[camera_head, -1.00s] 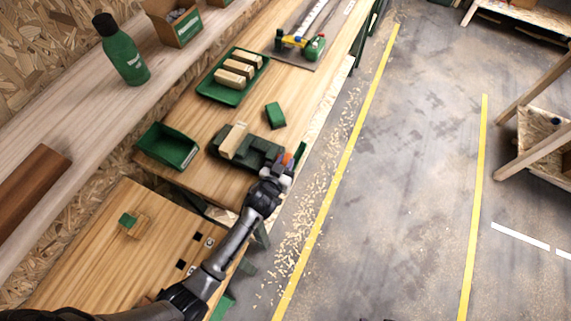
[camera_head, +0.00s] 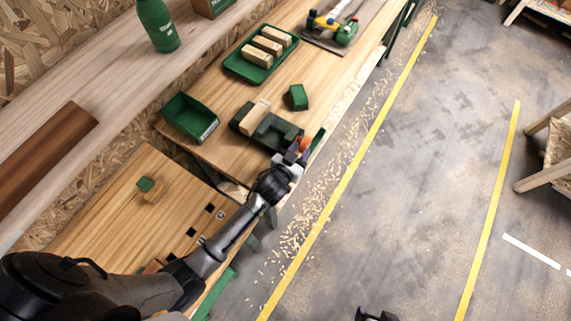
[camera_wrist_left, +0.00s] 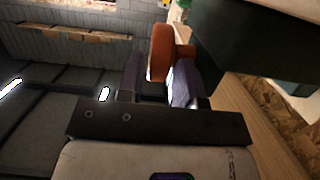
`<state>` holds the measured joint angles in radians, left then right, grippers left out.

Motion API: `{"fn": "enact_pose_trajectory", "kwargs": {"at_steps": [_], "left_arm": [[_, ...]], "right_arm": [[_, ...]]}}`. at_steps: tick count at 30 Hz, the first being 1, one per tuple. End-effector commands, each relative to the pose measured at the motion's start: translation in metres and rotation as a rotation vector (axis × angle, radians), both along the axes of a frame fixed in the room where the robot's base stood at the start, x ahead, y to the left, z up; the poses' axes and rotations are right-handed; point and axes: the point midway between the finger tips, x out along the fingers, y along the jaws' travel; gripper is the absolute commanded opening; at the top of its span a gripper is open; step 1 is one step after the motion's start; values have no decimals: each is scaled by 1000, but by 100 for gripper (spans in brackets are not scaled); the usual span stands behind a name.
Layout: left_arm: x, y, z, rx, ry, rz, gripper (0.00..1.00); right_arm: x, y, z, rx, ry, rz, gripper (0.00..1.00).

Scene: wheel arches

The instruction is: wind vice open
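The dark green vice (camera_head: 265,129) stands at the front edge of the workbench. A pale wooden block (camera_head: 254,117) sits at its back left part; I cannot tell how tightly the jaws hold it. An orange vice handle (camera_head: 304,144) is on its front side and shows as a rounded orange piece in the left wrist view (camera_wrist_left: 160,52). My left gripper (camera_head: 297,151) is at this handle, its two purple fingers (camera_wrist_left: 158,82) close on either side of it, apparently shut on it. A dark part at the bottom edge seems to be my right gripper (camera_head: 375,314); its fingers are hidden.
A green bin (camera_head: 189,118), a green tray (camera_head: 248,67) with wooden blocks and a small green block (camera_head: 298,97) are on the workbench (camera_head: 220,150). A green bottle (camera_head: 157,27) stands on the shelf.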

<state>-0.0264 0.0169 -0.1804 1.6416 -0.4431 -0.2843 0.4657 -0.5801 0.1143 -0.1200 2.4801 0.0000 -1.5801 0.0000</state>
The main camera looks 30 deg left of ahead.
Motion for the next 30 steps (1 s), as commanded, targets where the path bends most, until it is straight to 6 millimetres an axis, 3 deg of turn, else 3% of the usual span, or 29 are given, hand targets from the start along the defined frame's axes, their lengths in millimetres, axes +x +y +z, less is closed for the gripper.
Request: {"fn": "enact_pose_trajectory", "kwargs": {"at_steps": [6, 15, 21, 30], "left_arm": [[-46, 2, 9, -1, 1, -1, 33], [-91, 5, 19, 0, 0, 0, 33], [-103, 6, 23, 0, -2, 0, 33], [-106, 6, 23, 0, -2, 0, 33]], "right_arm": [[0, 0, 3, 0, 0, 0, 83], [0, -1, 4, -5, 0, 4, 83], [0, -3, 4, -11, 0, 7, 83], [0, -3, 4, -10, 1, 6, 83]]}}
